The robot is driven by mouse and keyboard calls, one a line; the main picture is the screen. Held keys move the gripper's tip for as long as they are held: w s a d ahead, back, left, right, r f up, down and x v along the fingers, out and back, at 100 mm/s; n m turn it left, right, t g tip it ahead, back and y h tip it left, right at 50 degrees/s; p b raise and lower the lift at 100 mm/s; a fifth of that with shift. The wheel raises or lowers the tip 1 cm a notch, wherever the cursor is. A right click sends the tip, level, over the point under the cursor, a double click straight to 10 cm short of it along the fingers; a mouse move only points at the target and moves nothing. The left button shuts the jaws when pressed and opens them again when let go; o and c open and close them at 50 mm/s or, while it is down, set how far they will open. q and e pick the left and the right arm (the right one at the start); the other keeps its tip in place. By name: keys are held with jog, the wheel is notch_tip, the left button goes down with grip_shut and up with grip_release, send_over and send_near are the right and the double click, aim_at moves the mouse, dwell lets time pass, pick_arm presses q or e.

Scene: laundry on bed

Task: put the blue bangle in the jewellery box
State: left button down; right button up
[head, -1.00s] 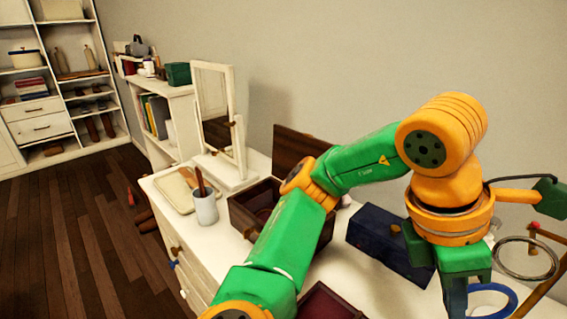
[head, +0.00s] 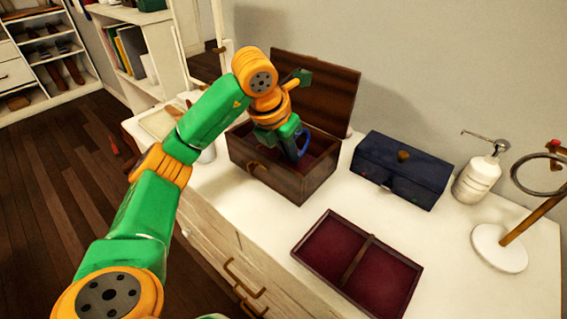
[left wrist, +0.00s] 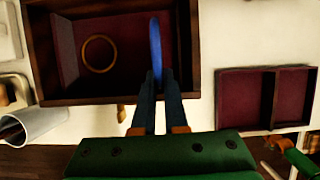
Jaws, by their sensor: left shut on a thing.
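The jewellery box (head: 268,178) is dark wood with a red lining, and its lid (head: 318,92) stands open against the wall side. It also shows below the gripper in the left wrist view (left wrist: 120,97). My left gripper (head: 290,150) is shut on the blue bangle (head: 303,143) over the open box. In the left wrist view the bangle (left wrist: 155,45) stands edge-on between the fingertips (left wrist: 157,76), over the right part of the box. I cannot tell whether it touches the box floor. A gold ring (left wrist: 99,37) lies inside the box.
A two-part red-lined tray (head: 330,245) lies in front of the box. A closed navy box (head: 405,165), a white pump bottle (head: 477,180) and a stand (head: 500,248) with a hoop are to the right. A cup (left wrist: 38,128) stands at the left.

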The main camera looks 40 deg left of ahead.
pick_arm(q)
jog(key=f, duration=0.1)
jog(key=w+a+f, duration=0.2)
jog(key=shift+w+f, duration=0.15)
jog(key=shift+f, duration=0.15)
notch_tip(320, 180, down, 3)
jog(key=shift+r+p, duration=0.15)
jog(key=shift+p, duration=0.45)
jog(key=shift+f, duration=0.35)
jog(key=c, duration=1)
grip_release()
jog(key=shift+o, duration=0.2)
jog(key=shift+r, duration=0.6)
jog(key=v, duration=1.1)
jog(key=shift+s, duration=0.25)
